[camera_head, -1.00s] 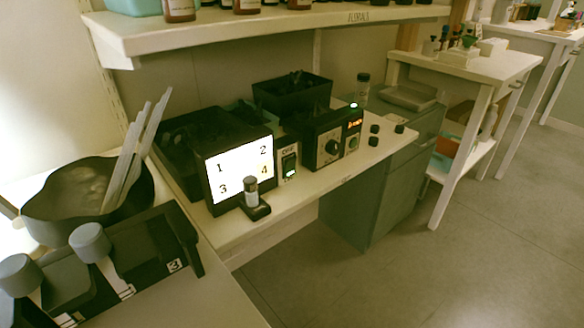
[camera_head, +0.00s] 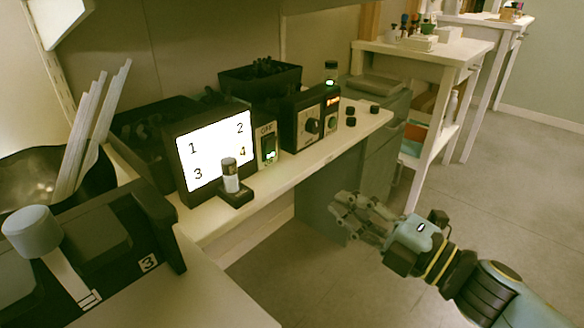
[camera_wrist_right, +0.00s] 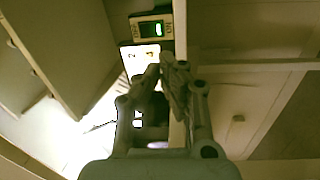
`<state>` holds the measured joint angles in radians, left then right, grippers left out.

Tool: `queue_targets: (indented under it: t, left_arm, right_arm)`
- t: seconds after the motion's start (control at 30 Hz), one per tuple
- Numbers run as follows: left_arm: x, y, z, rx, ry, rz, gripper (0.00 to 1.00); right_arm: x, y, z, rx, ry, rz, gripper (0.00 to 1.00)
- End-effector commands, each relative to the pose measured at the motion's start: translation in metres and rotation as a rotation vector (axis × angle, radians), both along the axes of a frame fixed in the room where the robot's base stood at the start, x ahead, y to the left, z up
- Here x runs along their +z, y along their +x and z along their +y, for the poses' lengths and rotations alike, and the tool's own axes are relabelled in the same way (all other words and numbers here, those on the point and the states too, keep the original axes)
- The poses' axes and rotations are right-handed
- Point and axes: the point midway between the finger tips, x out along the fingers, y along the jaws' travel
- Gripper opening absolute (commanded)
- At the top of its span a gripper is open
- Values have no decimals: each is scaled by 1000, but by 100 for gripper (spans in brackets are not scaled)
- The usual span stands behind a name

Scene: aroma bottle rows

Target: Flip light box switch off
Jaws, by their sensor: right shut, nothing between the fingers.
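The light box (camera_head: 208,190) stands on the narrow white bench with its white screen lit, showing 1 to 4. The screen also shows in the right wrist view (camera_wrist_right: 130,62). Right beside it is the switch panel (camera_head: 268,146), with an OFF label at its top and a glowing green rocker; the panel is at the top of the right wrist view (camera_wrist_right: 152,28). My right gripper (camera_head: 338,212) is shut and empty, in front of the bench and to the right of the switch, apart from it. Its fingers also show in the right wrist view (camera_wrist_right: 166,72). My left gripper is out of view.
A small vial on a dark stand (camera_head: 231,180) stands before the screen. A black control box with a dial (camera_head: 308,122) is right of the switch. Dark trays are behind. A bowl with pale strips (camera_head: 30,175) is at left. Open floor lies right.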

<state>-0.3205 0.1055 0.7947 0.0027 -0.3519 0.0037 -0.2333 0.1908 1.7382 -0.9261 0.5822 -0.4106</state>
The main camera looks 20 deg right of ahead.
Motion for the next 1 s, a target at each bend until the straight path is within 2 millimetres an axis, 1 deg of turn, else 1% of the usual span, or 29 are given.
queue_targets:
  t: [0.03,0.1,0.23,0.57,0.67,0.77,0.83,1.0]
  left_arm:
    - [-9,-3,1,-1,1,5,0]
    - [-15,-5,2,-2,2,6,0]
    - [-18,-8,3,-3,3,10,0]
    - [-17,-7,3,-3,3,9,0]
    - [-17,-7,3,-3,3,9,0]
    - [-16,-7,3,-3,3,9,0]
    - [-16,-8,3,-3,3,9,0]
    - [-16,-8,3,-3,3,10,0]
  right_arm:
    - [7,1,4,20,-24,-41,0]
    - [18,4,6,30,-39,-80,0]
    - [15,6,5,30,-42,-82,0]
    - [16,7,5,29,-39,-81,0]
    - [17,10,7,28,-38,-81,0]
    - [19,19,12,27,-37,-82,0]
    - [21,28,19,26,-36,-84,0]
    - [26,59,39,27,-35,-83,0]
